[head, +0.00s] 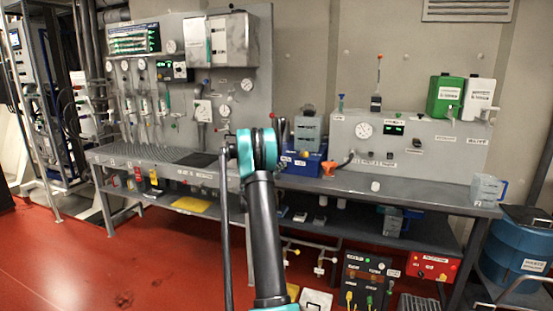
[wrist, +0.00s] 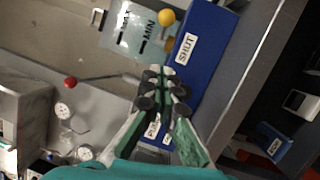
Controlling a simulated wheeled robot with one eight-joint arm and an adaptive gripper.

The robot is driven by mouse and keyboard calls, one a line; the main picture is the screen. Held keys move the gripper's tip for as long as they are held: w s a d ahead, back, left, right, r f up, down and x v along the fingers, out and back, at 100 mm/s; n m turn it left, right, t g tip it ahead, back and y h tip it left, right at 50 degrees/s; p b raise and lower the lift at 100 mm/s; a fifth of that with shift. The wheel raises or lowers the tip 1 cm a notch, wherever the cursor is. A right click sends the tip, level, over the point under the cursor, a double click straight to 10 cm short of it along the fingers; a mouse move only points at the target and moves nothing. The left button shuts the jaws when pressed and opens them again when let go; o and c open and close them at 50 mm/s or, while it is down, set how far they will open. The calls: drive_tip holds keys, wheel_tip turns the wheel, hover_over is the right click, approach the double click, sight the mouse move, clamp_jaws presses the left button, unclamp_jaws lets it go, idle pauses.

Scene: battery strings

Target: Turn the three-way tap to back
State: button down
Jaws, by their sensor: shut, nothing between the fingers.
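On the grey back panel, a pale square plate with a dark fitting and pipe (head: 202,110) may be the three-way tap, but its handle position is too small to read. In the wrist view a thin grey rod with a red ball (wrist: 70,82) runs from the left towards my fingertips; I cannot tell whether it belongs to the tap or whether they touch. My gripper (wrist: 162,90) is shut and empty, its fingertips in front of the blue box marked SHUT (wrist: 203,38). In the head view my own arm hides the gripper.
The blue box (head: 303,163) stands on the bench beneath a grey container (head: 308,130). A metal cabinet (head: 232,40) hangs on the panel. Red floor is clear at left.

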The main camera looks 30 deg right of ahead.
sight(306, 155)
drive_tip(key=s+d+x, duration=0.1)
drive_tip(key=s+x, duration=0.1)
drive_tip(key=x, duration=1)
drive_tip(key=shift+d+r, duration=0.2)
drive_tip(key=shift+d, duration=0.15)
drive_tip(key=shift+s, duration=0.1)
drive_tip(key=shift+s+d, duration=0.9)
drive_tip(key=shift+d, duration=0.3)
drive_tip(key=shift+s+d, duration=0.1)
drive_tip(key=v, duration=1.3)
drive_tip(key=shift+s+f, duration=0.25)
drive_tip(key=shift+s, duration=0.25)
